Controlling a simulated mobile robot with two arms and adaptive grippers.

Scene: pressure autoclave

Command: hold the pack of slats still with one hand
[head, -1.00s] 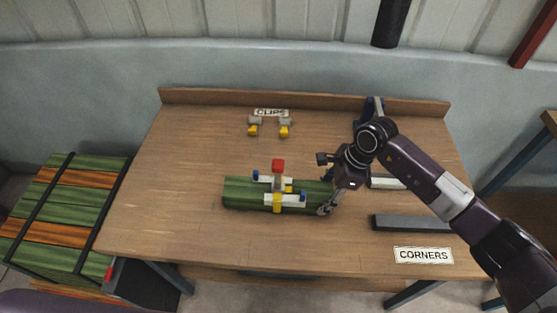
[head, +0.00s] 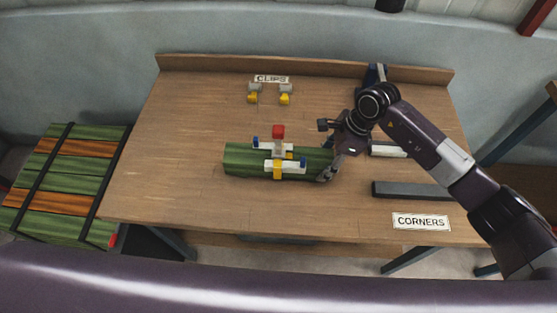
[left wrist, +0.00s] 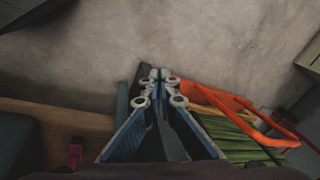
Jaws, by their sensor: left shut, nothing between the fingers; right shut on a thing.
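The pack of green slats (head: 240,160) lies on the wooden table, with a clamp-like clip (head: 278,150) of white, yellow, blue and red parts across its middle. My right gripper (head: 327,174) is shut on the right end of the pack, and its fingers hide part of that end. My left gripper (left wrist: 155,76) shows in the left wrist view, shut and empty above bare floor, away from the pack. The left gripper is not seen in the head view.
Two yellow-grey clips (head: 253,93) stand by the CLIPS label (head: 271,78). Dark (head: 410,190) and pale (head: 388,149) corner bars lie at the right, near the CORNERS label (head: 420,222). A strapped green-and-orange stack (head: 60,185) stands left of the table (head: 160,150).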

